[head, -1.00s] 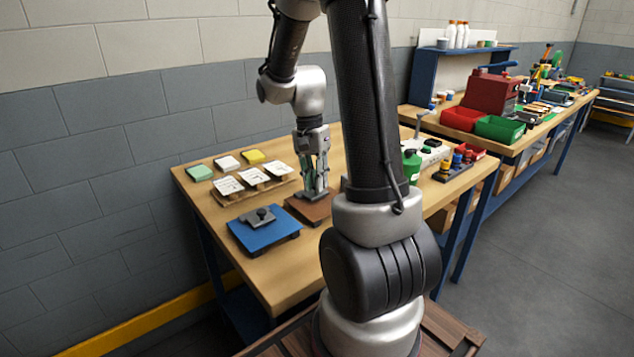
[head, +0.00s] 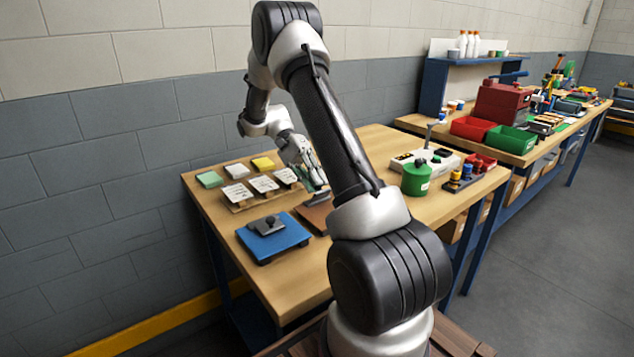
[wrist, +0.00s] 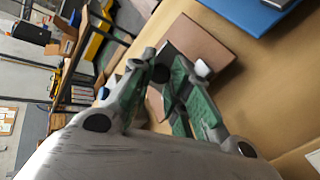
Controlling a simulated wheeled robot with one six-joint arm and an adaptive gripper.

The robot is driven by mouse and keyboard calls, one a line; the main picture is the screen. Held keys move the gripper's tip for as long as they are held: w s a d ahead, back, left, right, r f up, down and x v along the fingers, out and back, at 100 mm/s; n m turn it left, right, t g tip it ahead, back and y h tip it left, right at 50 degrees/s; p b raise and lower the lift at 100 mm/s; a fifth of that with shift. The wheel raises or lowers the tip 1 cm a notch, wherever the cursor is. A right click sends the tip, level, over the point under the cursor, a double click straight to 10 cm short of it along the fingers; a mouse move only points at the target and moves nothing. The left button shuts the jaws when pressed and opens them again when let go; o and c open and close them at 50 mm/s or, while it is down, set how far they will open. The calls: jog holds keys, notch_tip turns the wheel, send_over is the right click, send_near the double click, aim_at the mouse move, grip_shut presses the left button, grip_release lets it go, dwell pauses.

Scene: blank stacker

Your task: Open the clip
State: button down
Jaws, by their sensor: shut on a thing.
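The brown board (head: 316,217) lies on the near half of the wooden table, right of the blue board. A small grey part, which I take for the clip, sits on it, mostly hidden by my gripper (head: 317,181) and arm. In the wrist view, the brown board (wrist: 203,45) is beyond my gripper (wrist: 172,88). The green-padded fingers are closed in around a dark part of the clip, whose shape is hard to make out. A small pale round end (wrist: 202,68) shows beside the fingers. My gripper is tilted, low over the board.
The blue board (head: 290,238) carries a grey plate with a dark knob (head: 266,225). Several cards lie on a wooden rack (head: 238,207), with coloured pads behind. A green container (head: 416,179) stands to the right. The table's near right part is clear.

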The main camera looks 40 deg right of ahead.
jog(key=shift+w+f+g, duration=0.2)
jog(key=shift+w+g, duration=0.15)
jog(key=shift+g, duration=0.55)
jog(key=c, duration=1.3)
grip_release()
